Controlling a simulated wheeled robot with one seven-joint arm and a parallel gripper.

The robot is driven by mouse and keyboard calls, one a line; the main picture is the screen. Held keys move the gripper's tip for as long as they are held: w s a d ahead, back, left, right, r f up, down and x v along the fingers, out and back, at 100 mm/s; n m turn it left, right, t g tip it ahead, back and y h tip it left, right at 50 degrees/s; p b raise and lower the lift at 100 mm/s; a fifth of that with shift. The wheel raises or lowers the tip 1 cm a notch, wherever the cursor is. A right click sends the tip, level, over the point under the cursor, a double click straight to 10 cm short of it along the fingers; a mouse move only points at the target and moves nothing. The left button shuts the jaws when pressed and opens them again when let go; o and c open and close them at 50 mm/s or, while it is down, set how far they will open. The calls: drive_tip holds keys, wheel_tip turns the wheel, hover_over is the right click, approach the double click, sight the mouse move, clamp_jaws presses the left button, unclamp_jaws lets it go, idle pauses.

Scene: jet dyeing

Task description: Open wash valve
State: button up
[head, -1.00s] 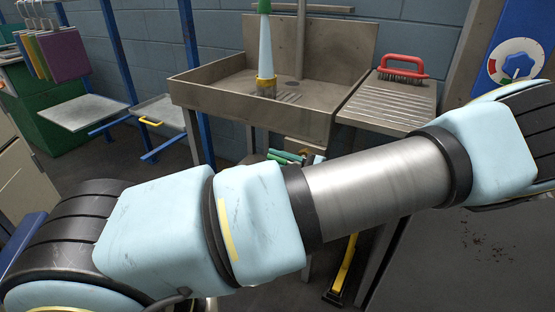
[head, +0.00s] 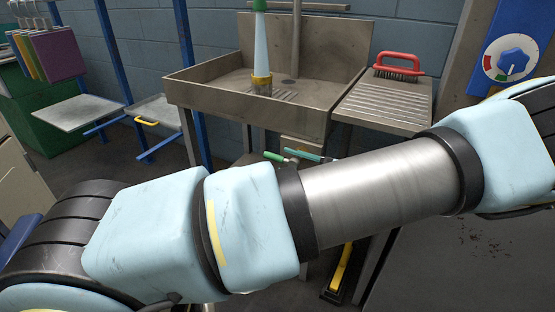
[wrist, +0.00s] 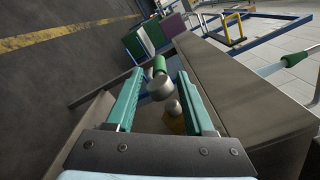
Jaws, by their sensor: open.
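The wash valve appears to be the green-handled valve below the sink. Its green grip (head: 273,157) shows under the sink's front in the head view, partly hidden by my arm. In the wrist view the green grip (wrist: 160,65) ends in a round metal part, with a yellow body (wrist: 176,124) lower down. My gripper (wrist: 160,74) is open, with one teal finger on each side of the grip. The fingers look apart from it. In the head view a teal finger (head: 303,154) shows just right of the grip; most of the gripper is hidden.
The metal sink (head: 215,88) stands above the valve, with a ribbed drainboard (head: 385,100) carrying a red-handled brush (head: 398,64). A cabinet with a blue-knobbed dial (head: 513,60) stands at right. The sink's wall lies close to the gripper's right in the wrist view.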

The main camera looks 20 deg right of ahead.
drive_tip(key=v, duration=0.5)
drive_tip(key=shift+s+d, duration=0.15)
drive_tip(key=shift+s, duration=0.05)
